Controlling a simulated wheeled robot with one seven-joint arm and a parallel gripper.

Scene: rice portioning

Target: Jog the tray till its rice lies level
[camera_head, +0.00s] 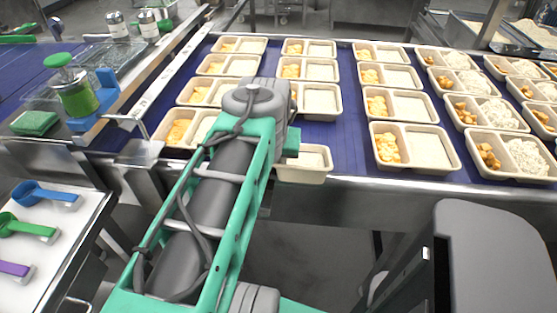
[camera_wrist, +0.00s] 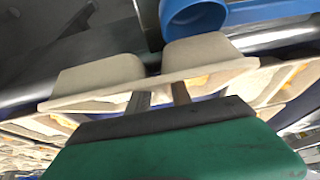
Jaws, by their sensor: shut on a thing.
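In the wrist view my gripper (camera_wrist: 161,90) has its two fingers at the rim of a beige two-compartment tray (camera_wrist: 100,74). It is shut on this rim between the compartments, whose outer walls show. The tray's inside and rice surface are hidden there. In the head view a tray (camera_head: 316,177) sits forward of its row at the belt's front edge, partly behind my arm; it seems to be the held one. Its visible right compartment looks pale and flat; I cannot tell whether rice lies in it. My fingers are hidden in the head view.
Trays (camera_head: 429,162) with yellow pieces and a bare-looking compartment stand in rows on the blue belt (camera_head: 350,165). Trays at right (camera_head: 508,177) hold lumpy white rice. Blue, green and purple scoops lie on the left table (camera_head: 50,240). A blue rounded part (camera_wrist: 193,17) is close beyond the tray.

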